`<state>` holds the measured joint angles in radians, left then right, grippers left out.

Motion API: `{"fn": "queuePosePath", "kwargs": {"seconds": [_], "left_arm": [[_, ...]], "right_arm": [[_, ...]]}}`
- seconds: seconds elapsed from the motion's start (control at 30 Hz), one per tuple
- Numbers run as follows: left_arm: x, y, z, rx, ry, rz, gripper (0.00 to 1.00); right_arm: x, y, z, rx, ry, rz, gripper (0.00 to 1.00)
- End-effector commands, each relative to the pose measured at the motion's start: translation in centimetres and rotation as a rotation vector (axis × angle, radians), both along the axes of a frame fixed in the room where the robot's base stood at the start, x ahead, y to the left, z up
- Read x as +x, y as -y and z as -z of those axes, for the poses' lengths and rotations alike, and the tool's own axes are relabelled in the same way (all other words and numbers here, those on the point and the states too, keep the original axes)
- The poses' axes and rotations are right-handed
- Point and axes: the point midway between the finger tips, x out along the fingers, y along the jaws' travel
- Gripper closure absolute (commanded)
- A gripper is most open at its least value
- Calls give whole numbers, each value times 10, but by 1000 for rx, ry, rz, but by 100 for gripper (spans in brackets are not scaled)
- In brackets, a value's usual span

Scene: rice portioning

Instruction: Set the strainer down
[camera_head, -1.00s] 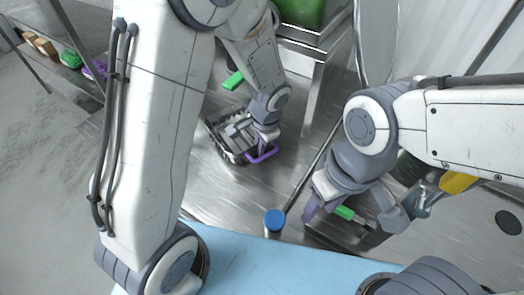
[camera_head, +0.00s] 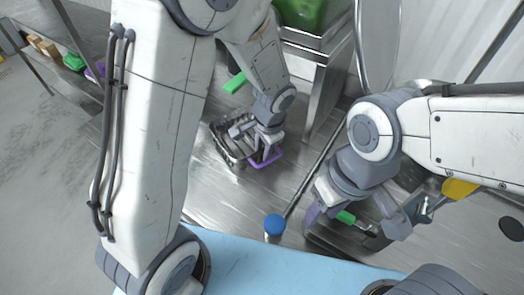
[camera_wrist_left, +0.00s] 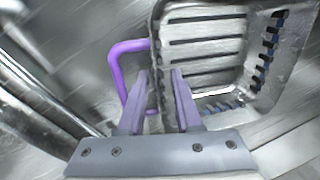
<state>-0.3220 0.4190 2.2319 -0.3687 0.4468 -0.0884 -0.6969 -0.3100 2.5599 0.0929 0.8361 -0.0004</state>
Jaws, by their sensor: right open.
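The strainer (camera_head: 230,148) is a slotted metal basket with a purple handle (camera_head: 264,158), seen above the steel counter left of centre in the head view. My left gripper (camera_wrist_left: 160,85) is shut on its rim, with one finger each side of the wall; the slotted basket (camera_wrist_left: 205,45) and purple handle (camera_wrist_left: 122,70) show sharp against a blurred counter. The head view does not clearly show whether its base touches the counter. My right gripper (camera_head: 352,215) is open, its fingers either side of a green-handled tool (camera_head: 346,217).
A blue-capped container (camera_head: 274,225) stands near the front edge between my arms. A green block (camera_head: 234,83) lies behind the strainer. A metal stand (camera_head: 315,55) with a green item is at the back. A yellow object (camera_head: 459,188) is at right.

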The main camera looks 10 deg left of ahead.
Motion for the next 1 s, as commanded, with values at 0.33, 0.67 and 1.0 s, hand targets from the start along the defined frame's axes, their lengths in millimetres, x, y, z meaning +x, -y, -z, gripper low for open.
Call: {"fn": "queuePosePath", "kwargs": {"seconds": [0.33,0.67,1.0], "left_arm": [[-6,8,-55,-1,3,2,66],[-96,47,-103,-103,-22,-43,66],[-202,60,-123,-221,-112,-95,66]], "right_arm": [[0,0,-2,0,0,0,50],[0,0,-2,0,0,0,50],[0,0,-2,0,0,0,50]]}}
